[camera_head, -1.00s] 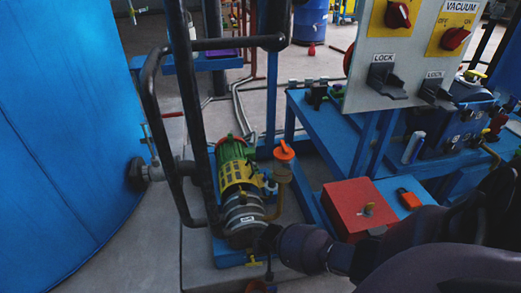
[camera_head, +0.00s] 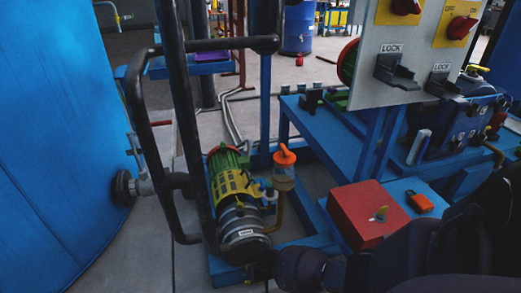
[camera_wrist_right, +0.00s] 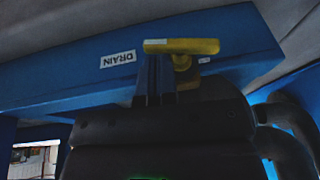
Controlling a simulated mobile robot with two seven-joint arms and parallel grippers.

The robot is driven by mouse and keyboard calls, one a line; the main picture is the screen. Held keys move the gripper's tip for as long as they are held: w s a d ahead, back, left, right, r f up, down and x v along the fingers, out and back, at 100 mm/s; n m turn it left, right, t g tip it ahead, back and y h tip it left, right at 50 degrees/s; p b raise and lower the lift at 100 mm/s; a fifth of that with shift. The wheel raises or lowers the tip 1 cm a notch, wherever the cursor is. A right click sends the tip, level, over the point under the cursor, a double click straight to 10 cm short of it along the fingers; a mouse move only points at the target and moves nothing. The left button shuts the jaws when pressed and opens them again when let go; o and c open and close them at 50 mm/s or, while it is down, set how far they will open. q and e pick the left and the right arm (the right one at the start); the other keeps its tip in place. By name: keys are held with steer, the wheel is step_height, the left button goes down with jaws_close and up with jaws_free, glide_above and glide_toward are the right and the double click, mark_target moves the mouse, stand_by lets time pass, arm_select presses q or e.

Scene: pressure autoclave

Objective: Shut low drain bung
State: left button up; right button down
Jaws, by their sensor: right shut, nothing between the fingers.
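The drain bung has a yellow T-shaped handle (camera_wrist_right: 181,47) on a blue beam (camera_wrist_right: 225,45), beside an upside-down DRAIN label (camera_wrist_right: 118,59) in the right wrist view. My right gripper (camera_wrist_right: 155,75) is shut and empty. Its fingertips are just below the left part of the handle in that picture; whether they touch it I cannot tell. In the head view my right arm comes in from the right, and the right gripper (camera_head: 262,266) is low, at the front of the pump. The yellow handle cannot be made out there. My left gripper is not in view.
The pump (camera_head: 242,222) with a green and yellow motor stands close to my right gripper. An orange-capped cup (camera_head: 284,170) rises beside it. A red box (camera_head: 365,215) sits to the right. Black pipes and a large blue tank (camera_head: 60,150) are at the left.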

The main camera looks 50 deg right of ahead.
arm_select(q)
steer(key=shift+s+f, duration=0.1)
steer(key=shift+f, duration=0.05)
arm_select(e)
steer(key=shift+s+d+f, duration=0.25)
steer(key=shift+d+f, duration=0.1)
steer(key=shift+f, duration=0.15)
stand_by(0.8)
steer(key=shift+f, duration=0.15)
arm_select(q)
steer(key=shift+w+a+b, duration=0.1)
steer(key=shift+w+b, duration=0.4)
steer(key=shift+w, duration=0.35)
arm_select(e)
steer(key=shift+s+d+f, duration=0.15)
steer(key=shift+d+f, duration=0.1)
steer(key=shift+f, duration=0.5)
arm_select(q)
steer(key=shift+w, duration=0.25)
arm_select(e)
steer(key=shift+f, duration=0.1)
stand_by(0.7)
